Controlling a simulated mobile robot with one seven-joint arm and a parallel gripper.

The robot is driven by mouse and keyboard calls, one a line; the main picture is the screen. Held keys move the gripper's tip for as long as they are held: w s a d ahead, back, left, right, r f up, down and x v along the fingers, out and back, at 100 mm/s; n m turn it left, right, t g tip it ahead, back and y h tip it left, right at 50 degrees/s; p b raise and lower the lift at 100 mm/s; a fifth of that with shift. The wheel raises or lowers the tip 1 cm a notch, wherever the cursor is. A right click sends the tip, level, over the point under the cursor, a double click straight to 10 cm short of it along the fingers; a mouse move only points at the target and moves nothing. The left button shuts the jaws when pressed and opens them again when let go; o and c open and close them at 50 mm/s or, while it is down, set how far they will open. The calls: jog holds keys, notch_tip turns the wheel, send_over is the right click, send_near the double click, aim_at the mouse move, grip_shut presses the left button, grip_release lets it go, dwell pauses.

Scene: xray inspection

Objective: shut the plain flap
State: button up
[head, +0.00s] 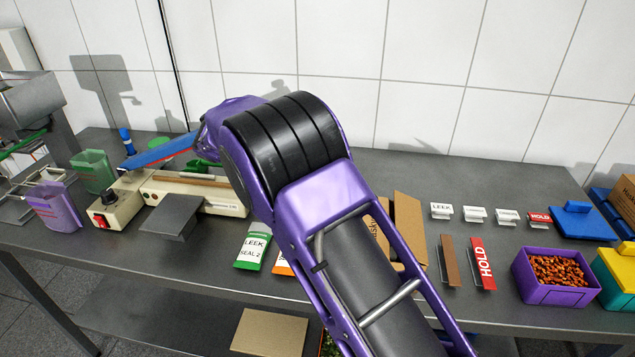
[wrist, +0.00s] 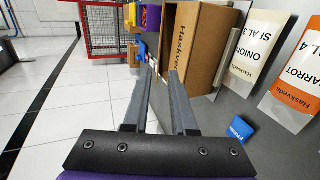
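An open cardboard box (head: 405,262) stands on the table, partly hidden behind my arm in the head view. A plain flap (head: 409,222) stands up at its right, and a printed panel (head: 377,230) shows at its left. In the wrist view the box (wrist: 214,45) is just beyond my fingers, with the printed side (wrist: 183,42) reading Haskveda and a dark inside. I cannot tell the plain flap apart there. My gripper (wrist: 162,74) is open and empty, its right fingertip close to the printed side; contact cannot be told. The head view hides my gripper behind my arm.
To the box's right are a brown bar (head: 450,262), a red HOLD bar (head: 482,262), small signs (head: 475,214) and a purple bin (head: 545,292). A sealer (head: 125,207) stands left.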

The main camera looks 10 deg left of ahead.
jog(key=shift+v, duration=0.8)
jog(key=shift+c, duration=0.3)
jog(key=shift+d, duration=0.1)
grip_shut()
jog(key=m+g+y, duration=0.4)
jog(key=m+y, duration=0.1)
send_near(399, 220)
jog(key=shift+s+d, duration=0.15)
jog(key=shift+s, duration=0.85)
jog(key=s+d+r+m+t+y, duration=0.1)
jog(key=d+r+m+t+y, duration=0.3)
jog(key=d+r+m+y, duration=0.7)
jog(key=a+f+b, duration=0.1)
jog(key=f, duration=0.4)
jog(key=a+f+m+y+b, duration=0.1)
jog(key=f, duration=0.4)
jog(key=a+f+m+y+b, duration=0.1)
jog(key=f, duration=0.4)
jog(key=shift+a, duration=0.2)
